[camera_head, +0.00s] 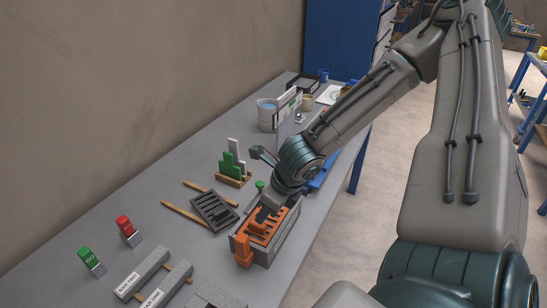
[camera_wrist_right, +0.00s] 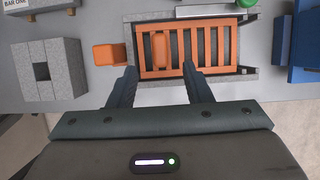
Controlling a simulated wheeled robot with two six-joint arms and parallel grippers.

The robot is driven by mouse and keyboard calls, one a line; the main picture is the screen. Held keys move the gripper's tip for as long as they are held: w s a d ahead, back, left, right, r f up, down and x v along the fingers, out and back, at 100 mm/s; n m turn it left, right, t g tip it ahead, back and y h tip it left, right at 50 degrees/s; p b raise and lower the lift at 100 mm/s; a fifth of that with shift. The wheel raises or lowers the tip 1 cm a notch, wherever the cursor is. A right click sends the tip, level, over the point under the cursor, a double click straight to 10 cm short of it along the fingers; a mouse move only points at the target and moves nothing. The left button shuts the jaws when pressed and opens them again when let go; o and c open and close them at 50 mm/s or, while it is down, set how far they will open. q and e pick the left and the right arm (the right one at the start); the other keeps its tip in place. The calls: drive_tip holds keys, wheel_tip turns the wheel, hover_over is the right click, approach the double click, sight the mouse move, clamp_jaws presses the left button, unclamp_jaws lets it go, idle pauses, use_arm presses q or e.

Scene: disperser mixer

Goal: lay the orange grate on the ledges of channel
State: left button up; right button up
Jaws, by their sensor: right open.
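The orange grate (camera_wrist_right: 205,48) lies within the grey walls of the channel (camera_wrist_right: 250,72), its slots facing up; an orange raised bar (camera_wrist_right: 159,50) stands out near its left end. In the head view the grate (camera_head: 260,230) shows inside the channel (camera_head: 284,235), partly covered by my right gripper (camera_head: 266,208). In the right wrist view my right gripper (camera_wrist_right: 159,68) is open, with its fingertips apart on either side of the raised bar. Whether the grate rests fully on the ledges cannot be told. My left gripper is not in view.
An orange block (camera_head: 243,252) is at the channel's near end. A dark slotted grate (camera_head: 214,210) lies on wooden strips to the left.

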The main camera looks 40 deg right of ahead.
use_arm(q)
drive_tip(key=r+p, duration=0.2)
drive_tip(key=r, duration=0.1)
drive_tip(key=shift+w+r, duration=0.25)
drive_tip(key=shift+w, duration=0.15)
use_arm(e)
drive_tip(key=v, duration=0.4)
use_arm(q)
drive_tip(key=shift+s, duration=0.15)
